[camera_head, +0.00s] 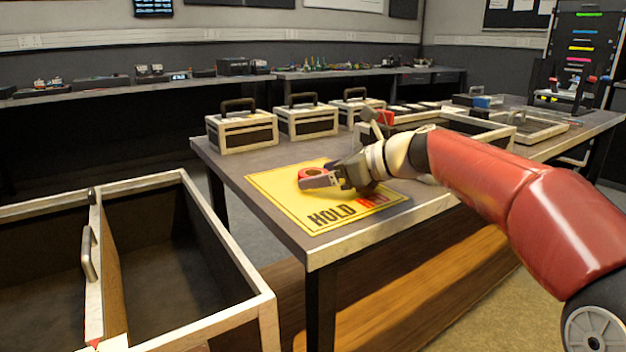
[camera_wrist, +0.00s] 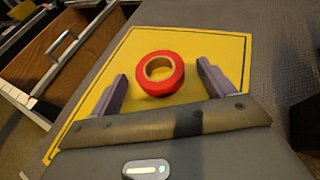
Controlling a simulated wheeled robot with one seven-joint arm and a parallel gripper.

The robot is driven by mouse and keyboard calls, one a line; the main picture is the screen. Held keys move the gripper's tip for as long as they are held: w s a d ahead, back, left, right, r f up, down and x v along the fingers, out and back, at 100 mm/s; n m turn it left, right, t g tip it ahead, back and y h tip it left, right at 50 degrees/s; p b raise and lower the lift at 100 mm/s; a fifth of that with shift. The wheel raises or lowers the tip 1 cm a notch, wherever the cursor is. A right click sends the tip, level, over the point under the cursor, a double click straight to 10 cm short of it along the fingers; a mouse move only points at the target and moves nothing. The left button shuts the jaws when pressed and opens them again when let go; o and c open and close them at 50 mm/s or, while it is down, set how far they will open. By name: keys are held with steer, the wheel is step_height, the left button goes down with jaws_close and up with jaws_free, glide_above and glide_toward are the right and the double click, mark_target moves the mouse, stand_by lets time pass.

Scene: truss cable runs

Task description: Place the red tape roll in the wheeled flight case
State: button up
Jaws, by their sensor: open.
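The red tape roll (camera_wrist: 160,84) lies flat on the yellow hold mat (camera_wrist: 110,80) in the wrist view. In the head view the roll (camera_head: 312,172) shows partly, on the mat (camera_head: 275,187), behind my gripper. In the head view my gripper (camera_head: 318,180) is low over the mat. A large open case (camera_head: 262,305) with pale edges, a divider and a metal handle stands at the lower left; it looks like the flight case. Its wheels are not visible.
The grey table (camera_head: 230,165) holds several small handled cases (camera_head: 242,133) at its back edge and open trays (camera_head: 500,132) behind my arm. A gap lies between the table's left edge and the large case. The large case's right compartment (camera_head: 170,270) looks empty.

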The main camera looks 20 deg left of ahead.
steer(key=shift+a+f, duration=0.1)
steer(key=shift+a, duration=0.1)
steer(key=c, duration=1.1)
steer(key=shift+c, duration=0.2)
